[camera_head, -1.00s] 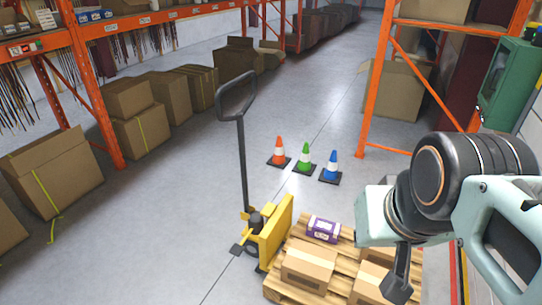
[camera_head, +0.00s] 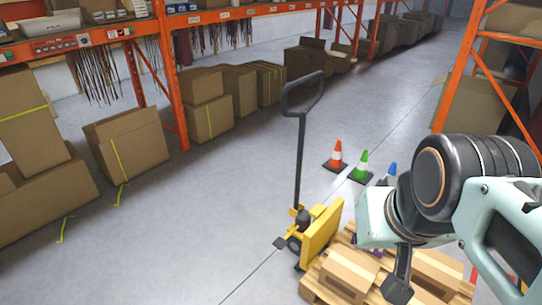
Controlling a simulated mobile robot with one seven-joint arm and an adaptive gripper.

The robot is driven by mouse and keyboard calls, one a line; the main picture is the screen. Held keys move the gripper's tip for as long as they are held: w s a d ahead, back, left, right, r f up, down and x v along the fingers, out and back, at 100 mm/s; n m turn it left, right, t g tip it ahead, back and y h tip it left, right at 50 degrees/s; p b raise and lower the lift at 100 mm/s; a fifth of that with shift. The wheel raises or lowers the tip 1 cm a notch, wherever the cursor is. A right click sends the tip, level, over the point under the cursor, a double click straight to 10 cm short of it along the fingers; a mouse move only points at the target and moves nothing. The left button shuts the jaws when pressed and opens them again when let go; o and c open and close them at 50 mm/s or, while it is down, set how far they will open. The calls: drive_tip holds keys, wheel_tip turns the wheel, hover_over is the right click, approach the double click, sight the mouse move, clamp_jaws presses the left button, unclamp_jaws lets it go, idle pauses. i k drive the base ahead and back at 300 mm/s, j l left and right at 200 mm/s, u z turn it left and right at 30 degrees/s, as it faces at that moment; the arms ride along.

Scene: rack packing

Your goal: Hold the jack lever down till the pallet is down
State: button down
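The yellow pallet jack (camera_head: 321,232) stands right of the picture's middle, with a tall black handle (camera_head: 299,165) that ends in a loop. A small dark pedal-like lever (camera_head: 280,243) sticks out at the left of its base. The wooden pallet (camera_head: 318,291) is at the jack's right and carries cardboard boxes (camera_head: 349,273). My gripper (camera_head: 398,291) hangs dark and small in front of the pallet and boxes, right of the jack and apart from its handle. Its fingers are too unclear to tell open from shut. My arm hides part of the pallet. The pallet's height above the floor is unclear.
An orange cone (camera_head: 336,155), a green cone (camera_head: 362,165) and a partly hidden blue cone (camera_head: 390,173) stand behind the jack. Orange racking (camera_head: 168,85) and cartons (camera_head: 128,144) line the left. Another orange rack (camera_head: 457,70) stands right. The floor left of the jack is clear.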

sight(279, 243)
drive_tip(key=u, duration=0.2)
drive_tip(key=k+j+z, duration=0.1)
drive_tip(key=j+z, duration=0.35)
drive_tip(key=j, duration=0.85)
drive_tip(key=i+l+z, duration=0.1)
drive_tip(key=l+z, duration=0.15)
drive_tip(key=i+l+z, duration=0.1)
drive_tip(key=l+z, duration=0.15)
drive_tip(key=i+j+u, duration=0.2)
drive_tip(key=i, duration=0.3)
drive_tip(key=i+j+u, duration=0.25)
drive_tip(key=i, duration=0.2)
drive_tip(key=i+u, duration=0.2)
drive_tip(key=i, duration=0.3)
drive_tip(key=i+j, duration=0.15)
